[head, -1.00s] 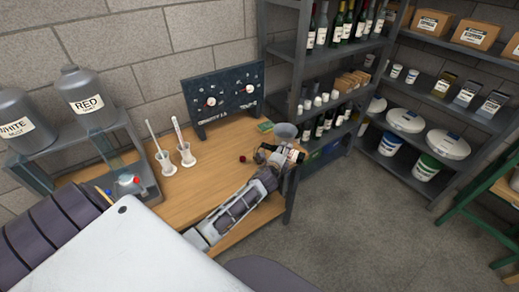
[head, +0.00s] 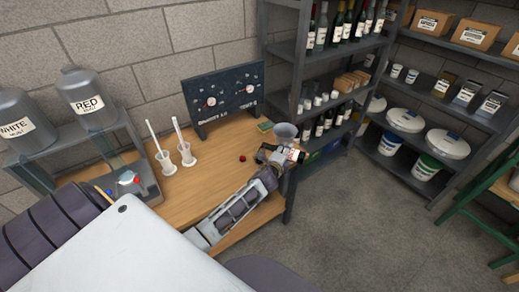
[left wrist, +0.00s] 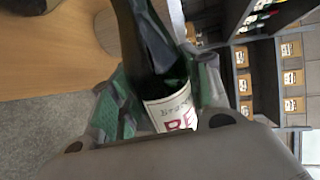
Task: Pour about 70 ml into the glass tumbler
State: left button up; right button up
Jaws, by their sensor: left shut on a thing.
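My left gripper (head: 282,158) is at the right end of the wooden bench. It is shut on a dark bottle (head: 265,151) with a white label. In the left wrist view the dark glass and a white label with red letters on the bottle (left wrist: 172,105) show between the fingers. The bottle looks tilted; its mouth is not clear. A pale grey, wide-rimmed vessel (head: 286,131) stands just behind the gripper; I cannot tell whether it is the glass tumbler or a funnel. No liquid stream is visible. My right gripper is out of view.
A small red item (head: 242,158) lies on the bench (head: 215,165). Two white cylinders (head: 187,154) stand left of it, and a dark gauge panel (head: 222,98) behind. RED (head: 88,98) and WHITE (head: 18,117) jugs are at left. A bottle shelf (head: 290,70) rises behind the right end.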

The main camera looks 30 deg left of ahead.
pick_arm(q)
jog(key=shift+r+p, duration=0.3)
jog(key=shift+p, duration=0.05)
dwell(1.2)
notch_tip(320, 180, down, 3)
jog(key=m+b, duration=0.1)
jog(key=b, duration=0.2)
jog(key=shift+r+y, duration=0.2)
jog(key=shift+y, duration=0.1)
jog(key=shift+d+m+y+b, duration=0.3)
jog(key=shift+m+b, duration=0.3)
jog(key=shift+m, duration=0.2)
jog(key=shift+r, duration=0.15)
jog(key=shift+a+f+m+y+b, duration=0.3)
jog(key=shift+f+m, duration=0.3)
jog(key=shift+m, duration=0.1)
